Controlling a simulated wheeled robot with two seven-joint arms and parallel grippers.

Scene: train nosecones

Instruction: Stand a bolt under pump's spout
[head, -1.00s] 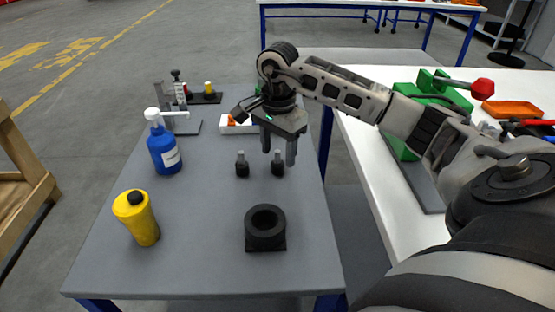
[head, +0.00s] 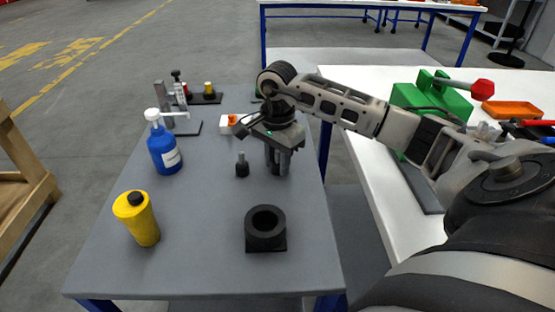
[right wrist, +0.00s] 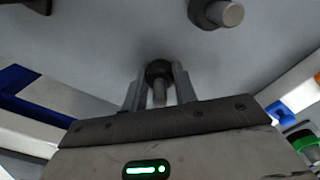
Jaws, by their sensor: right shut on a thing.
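The blue pump bottle (head: 164,155) stands at the left of the grey table, its white spout (head: 173,113) pointing right. One bolt (head: 242,167), with a dark head down and a grey shank up, stands free mid-table; it also shows at the top of the right wrist view (right wrist: 217,13). My right gripper (head: 278,165) points down just right of it, shut on a second bolt. The right wrist view shows that held bolt (right wrist: 159,88) between the two fingers. The fingers mostly hide it in the head view, and I cannot tell whether it still touches the table. My left gripper is out of view.
A yellow bottle (head: 137,218) stands front left and a black ring block (head: 265,231) front centre. A metal fixture (head: 180,100) and a white-and-orange item (head: 229,124) are behind. The tabletop between the pump bottle and the free bolt is clear. A white table (head: 385,200) adjoins at right.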

